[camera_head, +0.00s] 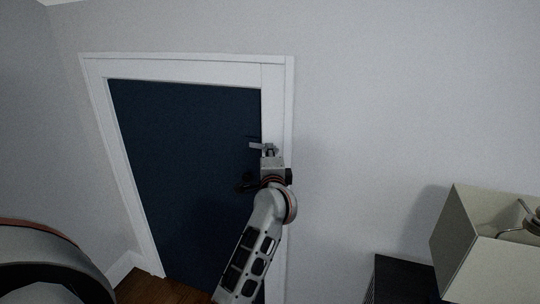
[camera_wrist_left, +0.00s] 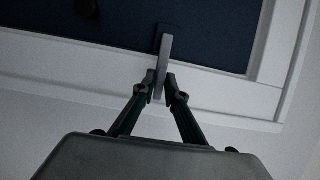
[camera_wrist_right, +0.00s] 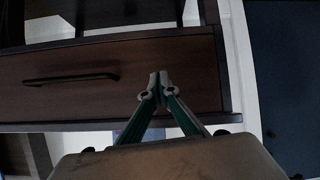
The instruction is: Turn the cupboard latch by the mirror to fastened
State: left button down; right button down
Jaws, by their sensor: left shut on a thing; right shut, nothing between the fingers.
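The cupboard latch (camera_head: 258,146) is a small grey bar at the right edge of the dark blue door panel. It lies roughly level across the white frame's inner edge in the head view. My left gripper (camera_head: 268,153) is at the latch. In the left wrist view, the latch bar (camera_wrist_left: 166,55) runs from a dark mount on the blue panel down between the fingertips of my left gripper (camera_wrist_left: 160,87), which is shut on it. My right gripper (camera_wrist_right: 159,82) is shut and empty in the right wrist view, away from the latch. No mirror shows.
The blue door (camera_head: 180,170) sits in a white frame (camera_head: 190,72). A dark knob (camera_wrist_left: 87,6) shows on it in the left wrist view. A cream lampshade (camera_head: 475,240) stands over a dark top at lower right. A brown drawer (camera_wrist_right: 60,85) lies before my right gripper.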

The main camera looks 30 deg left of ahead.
pick_arm(q)
jog(key=shift+f, duration=0.1)
dwell(0.3)
jog(key=c, duration=2.2)
grip_release()
jog(key=shift+o, duration=0.2)
jog(key=shift+s, duration=0.1)
jog(key=v, duration=1.2)
